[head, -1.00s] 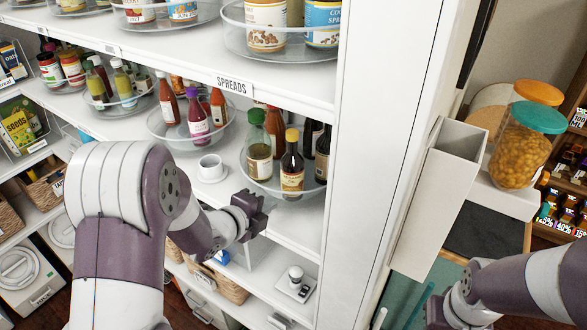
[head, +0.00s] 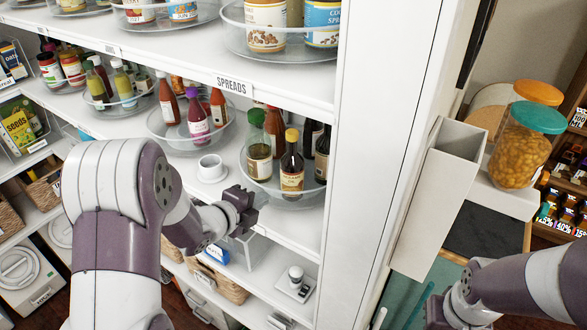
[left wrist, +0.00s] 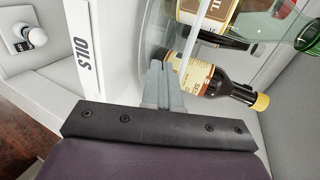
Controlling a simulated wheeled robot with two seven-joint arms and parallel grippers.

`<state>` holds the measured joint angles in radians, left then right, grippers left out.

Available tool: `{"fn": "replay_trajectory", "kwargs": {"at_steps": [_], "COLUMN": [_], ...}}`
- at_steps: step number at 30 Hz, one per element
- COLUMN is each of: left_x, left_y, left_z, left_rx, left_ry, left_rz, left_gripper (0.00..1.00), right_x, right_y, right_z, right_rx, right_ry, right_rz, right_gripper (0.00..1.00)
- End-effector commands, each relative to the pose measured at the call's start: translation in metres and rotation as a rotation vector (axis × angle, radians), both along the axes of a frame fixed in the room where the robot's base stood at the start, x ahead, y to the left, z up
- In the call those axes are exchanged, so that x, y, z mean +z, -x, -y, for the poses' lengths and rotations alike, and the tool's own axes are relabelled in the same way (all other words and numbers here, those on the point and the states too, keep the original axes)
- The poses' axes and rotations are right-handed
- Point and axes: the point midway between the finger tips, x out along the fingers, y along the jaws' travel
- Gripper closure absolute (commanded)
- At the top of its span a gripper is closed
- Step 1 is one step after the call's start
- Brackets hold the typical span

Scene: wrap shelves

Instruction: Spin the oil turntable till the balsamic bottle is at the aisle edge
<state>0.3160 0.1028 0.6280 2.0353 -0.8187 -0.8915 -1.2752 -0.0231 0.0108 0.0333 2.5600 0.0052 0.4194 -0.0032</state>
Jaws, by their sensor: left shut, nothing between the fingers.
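The oil turntable (head: 268,192) is a round clear-walled tray on the white middle shelf; its wall also shows in the left wrist view. At its front stands a dark bottle with a yellow cap (head: 291,165), its label seen closely in the left wrist view (left wrist: 198,74). A green bottle (head: 259,150) is to its left. Darker bottles (head: 322,150) stand behind and right, partly hidden; I cannot tell which is balsamic. My left gripper (head: 254,199) is shut and empty at the tray's front-left rim; its fingers (left wrist: 158,66) overlap the rim in view, contact unclear. My right gripper (head: 435,312) is low at right.
Another clear turntable (head: 170,134) holds sauces farther left. A white upright panel (head: 375,150) bounds the shelf on the right. The shelf above overhangs the bottles.

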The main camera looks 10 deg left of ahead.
Motion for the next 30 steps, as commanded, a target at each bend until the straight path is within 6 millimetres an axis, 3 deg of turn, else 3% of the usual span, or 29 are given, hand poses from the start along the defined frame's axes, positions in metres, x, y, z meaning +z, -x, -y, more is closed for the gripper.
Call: {"fn": "replay_trajectory", "kwargs": {"at_steps": [12, 30], "left_x": [0.001, 0.001], "left_y": [-0.011, -0.016], "left_z": [-0.019, -0.031], "left_rx": [0.001, 0.002], "left_ry": [-0.001, 0.000], "left_rz": [0.001, 0.002], "left_gripper": [1.00, 1.00], "right_x": [0.001, 0.002], "right_y": [0.000, 0.000], "right_z": [0.000, 0.000], "right_rx": [0.000, 0.000], "right_ry": [0.000, 0.000], "right_rz": [0.000, 0.000], "right_gripper": [1.00, 1.00]}}
